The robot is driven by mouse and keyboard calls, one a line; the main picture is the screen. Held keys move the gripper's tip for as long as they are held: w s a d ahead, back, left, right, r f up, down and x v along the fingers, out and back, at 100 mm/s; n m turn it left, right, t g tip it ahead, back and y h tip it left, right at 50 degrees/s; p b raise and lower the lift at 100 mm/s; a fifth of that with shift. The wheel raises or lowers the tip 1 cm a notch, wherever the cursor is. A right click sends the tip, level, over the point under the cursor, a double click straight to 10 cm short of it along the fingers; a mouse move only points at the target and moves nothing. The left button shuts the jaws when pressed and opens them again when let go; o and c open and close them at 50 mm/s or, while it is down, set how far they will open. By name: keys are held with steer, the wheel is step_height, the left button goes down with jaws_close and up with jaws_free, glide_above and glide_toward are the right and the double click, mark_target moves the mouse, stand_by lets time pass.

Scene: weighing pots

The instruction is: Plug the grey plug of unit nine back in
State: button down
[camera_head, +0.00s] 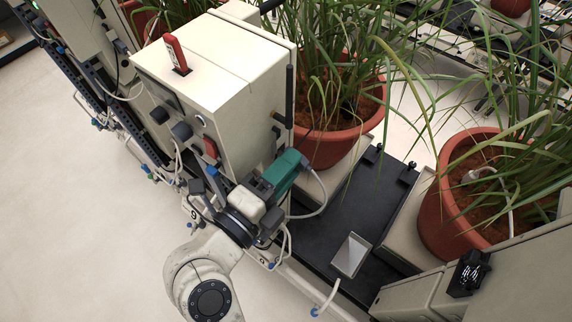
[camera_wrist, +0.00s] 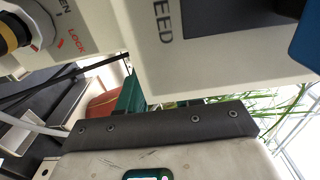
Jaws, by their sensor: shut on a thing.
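My gripper (camera_head: 262,190) is at the lower front corner of the white cabinet (camera_head: 225,90). Its white hand with a dark bar fills the bottom of the wrist view (camera_wrist: 160,128). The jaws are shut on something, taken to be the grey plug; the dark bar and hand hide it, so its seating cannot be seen. A pale plate marked 9 (camera_head: 193,213) shows just left of the gripper. A green block (camera_head: 287,170) with a looping grey cable (camera_head: 322,200) is right beside the gripper; its green also shows in the wrist view (camera_wrist: 130,96).
Dark grey connectors (camera_head: 182,131) sit on the cabinet front. The wrist view shows a white FEED panel (camera_wrist: 225,40) and a yellow-ringed OPEN/LOCK fitting (camera_wrist: 14,32). Potted plants (camera_head: 335,146) (camera_head: 440,215) stand behind and right, around a dark platform (camera_head: 350,210). The floor at left is clear.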

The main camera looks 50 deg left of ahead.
steer(key=shift+s+a, duration=0.2)
steer(key=shift+a, duration=0.7)
stand_by(0.4)
steer(key=c, duration=0.9)
jaws_free()
steer(key=shift+o, duration=1.1)
steer(key=shift+s+f, duration=0.1)
steer(key=shift+s, duration=0.1)
steer(key=b+v, duration=0.1)
steer(key=v, duration=0.9)
steer(key=shift+s+d, duration=0.15)
steer(key=shift+d, duration=0.1)
steer(key=shift+s, duration=0.1)
